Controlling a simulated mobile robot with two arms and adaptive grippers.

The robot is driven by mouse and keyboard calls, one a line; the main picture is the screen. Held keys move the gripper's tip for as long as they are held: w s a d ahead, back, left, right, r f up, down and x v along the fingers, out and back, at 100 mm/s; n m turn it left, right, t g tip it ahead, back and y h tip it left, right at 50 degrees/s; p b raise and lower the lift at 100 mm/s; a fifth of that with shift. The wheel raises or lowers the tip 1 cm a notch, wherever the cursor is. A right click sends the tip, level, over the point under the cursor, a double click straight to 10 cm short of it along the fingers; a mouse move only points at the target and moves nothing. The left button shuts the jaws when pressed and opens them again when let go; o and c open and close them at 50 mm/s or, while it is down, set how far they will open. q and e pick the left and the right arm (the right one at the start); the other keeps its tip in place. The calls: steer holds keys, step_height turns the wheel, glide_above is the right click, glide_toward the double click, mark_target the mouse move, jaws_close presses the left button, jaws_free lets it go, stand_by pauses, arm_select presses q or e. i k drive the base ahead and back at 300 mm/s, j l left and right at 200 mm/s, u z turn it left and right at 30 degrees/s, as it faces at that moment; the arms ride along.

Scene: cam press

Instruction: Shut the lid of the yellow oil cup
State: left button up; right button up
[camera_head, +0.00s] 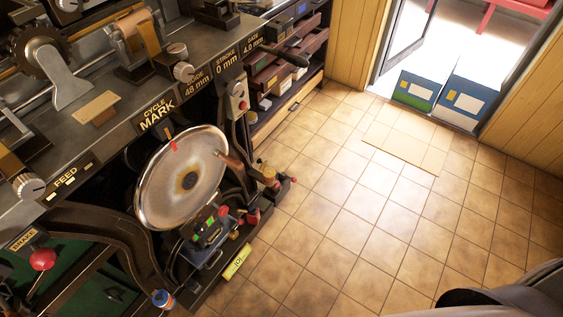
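A small yellow part (269,175) sits low on the right side of the machine, beside red knobs. It may be the yellow oil cup, but it is too small to tell whether it has a lid or whether that lid is open. A small blue cup-like part (163,299) with a reddish top is at the machine's lower front. Neither of my grippers is in view.
The press has a large metal flywheel (183,180) with a handle, a red-knobbed brake lever (42,259) and a yellow tag (236,262) near the floor. Open drawers (290,60) stand behind. Boxes (465,102) stand by the doorway. The tiled floor (350,220) at right is clear.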

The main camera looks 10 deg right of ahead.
mark_target(263, 164)
steer(key=z, duration=0.25)
steer(key=i+l+z, duration=0.5)
steer(key=i+z, duration=0.15)
steer(key=i, duration=0.15)
steer(key=i+l+z, duration=0.1)
steer(key=i+z, duration=0.2)
steer(key=i, duration=0.15)
steer(key=i+l, duration=0.1)
steer(key=i, duration=0.65)
steer(key=i+l, duration=0.1)
steer(key=i, duration=0.6)
steer(key=i+u, duration=0.25)
steer(key=u, duration=0.2)
steer(key=i+l+u, duration=0.2)
steer(key=u, duration=0.25)
steer(key=i+l+u, duration=0.25)
steer(key=u, duration=0.2)
steer(key=i+l+u, duration=0.15)
steer(key=l+u, duration=0.15)
steer(key=u, duration=0.15)
